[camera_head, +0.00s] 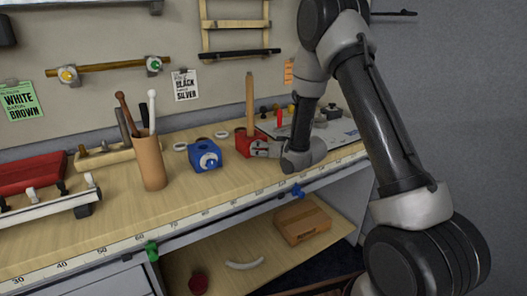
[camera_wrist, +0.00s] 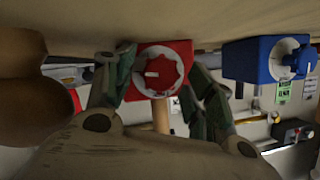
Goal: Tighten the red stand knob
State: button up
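The red stand block (camera_head: 241,139) sits on the workbench in the head view, with a wooden post (camera_head: 250,95) rising from it. My gripper (camera_head: 262,148) is at its right side and hides its knob there. In the wrist view, the picture is upside down and the red block (camera_wrist: 184,84) is near the centre. Its round red knob (camera_wrist: 156,68) with a white pointer mark has a pale scalloped ring around it. My gripper's fingers (camera_wrist: 161,73) are open, one on each side of the knob. I cannot tell whether either finger touches it.
A blue block with a blue knob (camera_head: 205,155) stands just left of the red one; it also shows in the wrist view (camera_wrist: 262,60). A brown tool cup (camera_head: 150,162) stands further left. A grey plate with small items (camera_head: 335,132) lies behind my wrist. The bench front is mostly clear.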

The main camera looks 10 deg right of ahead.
jog(key=v, duration=0.7)
jog(key=shift+s+d, duration=0.15)
jog(key=shift+s, duration=0.1)
jog(key=s+d+r+g+h, duration=0.3)
jog(key=s+d+r+h, duration=0.3)
jog(key=s+d+r, duration=0.65)
jog(key=s+r+g, duration=0.2)
jog(key=s+r, duration=0.1)
jog(key=s, duration=0.9)
jog(key=s+a+r+g, duration=0.1)
jog(key=s+r+g, duration=0.2)
jog(key=s, duration=1)
jog(key=shift+r+m, duration=0.15)
jog(key=shift+m, duration=0.25)
